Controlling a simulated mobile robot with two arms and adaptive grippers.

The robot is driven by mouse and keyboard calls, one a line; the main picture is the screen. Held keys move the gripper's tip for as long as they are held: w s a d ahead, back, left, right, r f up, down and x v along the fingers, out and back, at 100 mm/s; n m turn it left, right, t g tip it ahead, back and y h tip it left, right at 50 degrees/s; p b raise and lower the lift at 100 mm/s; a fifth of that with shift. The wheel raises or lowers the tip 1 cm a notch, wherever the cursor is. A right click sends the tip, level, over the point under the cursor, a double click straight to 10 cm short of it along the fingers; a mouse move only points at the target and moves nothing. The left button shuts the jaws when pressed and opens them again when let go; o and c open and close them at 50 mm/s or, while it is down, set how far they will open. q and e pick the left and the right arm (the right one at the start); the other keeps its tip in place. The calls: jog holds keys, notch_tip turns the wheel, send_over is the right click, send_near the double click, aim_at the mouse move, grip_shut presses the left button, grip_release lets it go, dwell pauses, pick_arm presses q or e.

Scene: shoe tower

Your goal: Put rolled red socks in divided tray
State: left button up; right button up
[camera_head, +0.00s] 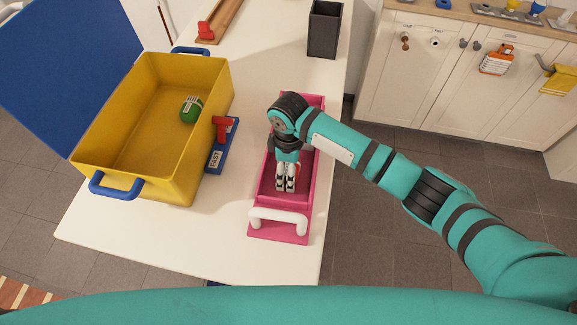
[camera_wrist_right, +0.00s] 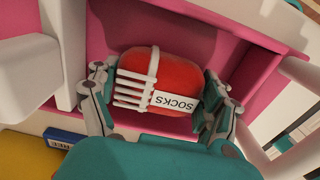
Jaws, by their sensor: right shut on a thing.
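The pink tray (camera_head: 280,230) with a white handle stands at the right side of the white table. My right gripper (camera_head: 286,185) points down into it, at the handle end. In the right wrist view the rolled red socks (camera_wrist_right: 165,65), with white straps and a "SOCKS" label, sit between the two fingers of my right gripper (camera_wrist_right: 158,92), which is shut on them. Pink tray walls (camera_wrist_right: 245,20) surround them. I cannot tell whether the socks touch the tray floor. In the head view only a sliver of red shows by the fingertips. My left gripper is not in view.
A yellow crate (camera_head: 200,142) with blue handles holds a green roll (camera_head: 191,109). A dark square container (camera_head: 324,30) stands at the back. The front of the table is clear.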

jog(key=shift+f, duration=0.1)
jog(key=o, duration=1.1)
jog(key=shift+c, duration=0.2)
notch_tip(320, 180, up, 12)
jog(key=shift+r, duration=0.15)
